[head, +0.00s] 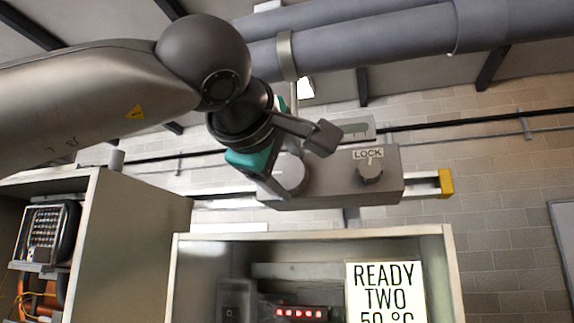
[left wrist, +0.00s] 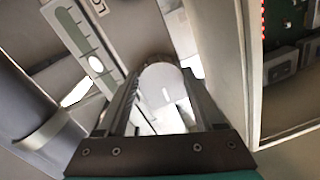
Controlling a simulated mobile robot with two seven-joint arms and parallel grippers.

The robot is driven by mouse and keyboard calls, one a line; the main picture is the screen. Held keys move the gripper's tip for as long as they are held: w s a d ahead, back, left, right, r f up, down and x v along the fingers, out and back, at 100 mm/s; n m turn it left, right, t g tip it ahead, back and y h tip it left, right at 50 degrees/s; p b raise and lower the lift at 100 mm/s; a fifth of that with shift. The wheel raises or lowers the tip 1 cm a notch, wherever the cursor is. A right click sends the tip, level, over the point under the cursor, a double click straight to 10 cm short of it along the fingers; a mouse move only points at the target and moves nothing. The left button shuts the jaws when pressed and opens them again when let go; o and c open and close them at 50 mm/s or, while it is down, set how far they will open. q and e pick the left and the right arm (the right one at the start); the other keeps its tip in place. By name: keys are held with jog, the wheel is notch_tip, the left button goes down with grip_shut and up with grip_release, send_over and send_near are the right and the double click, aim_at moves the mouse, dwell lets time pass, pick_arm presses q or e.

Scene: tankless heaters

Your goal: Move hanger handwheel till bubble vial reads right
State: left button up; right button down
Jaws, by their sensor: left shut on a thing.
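The handwheel (head: 293,176) is a pale round disc on the front of the grey hanger box (head: 330,186). My left gripper (head: 294,163) is shut on it, with one finger on each side. In the left wrist view the fingers (left wrist: 162,90) flank the handwheel (left wrist: 163,82). The bubble vial (head: 357,128) is a pale green strip on a plate above the box. In the left wrist view the vial (left wrist: 76,27) shows tick marks, and a white bubble (left wrist: 96,63) sits near its lower end, off the middle. My right gripper is in neither view.
A knob (head: 371,172) marked LOCK is on the box, right of the handwheel. A yellow end block (head: 446,183) caps the rail. Thick grey pipes (head: 380,35) run overhead. An open cabinet below holds a READY TWO 50 °C sign (head: 385,292). Another cabinet (head: 130,245) stands at left.

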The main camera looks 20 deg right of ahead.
pick_arm(q)
jog(key=shift+m, duration=0.5)
jog(key=shift+f, duration=0.1)
jog(key=o, duration=1.4)
jog(key=shift+c, duration=0.2)
jog(key=shift+s, duration=0.1)
jog(key=b+v, duration=0.5)
jog(key=v, duration=1)
jog(key=shift+s, duration=0.15)
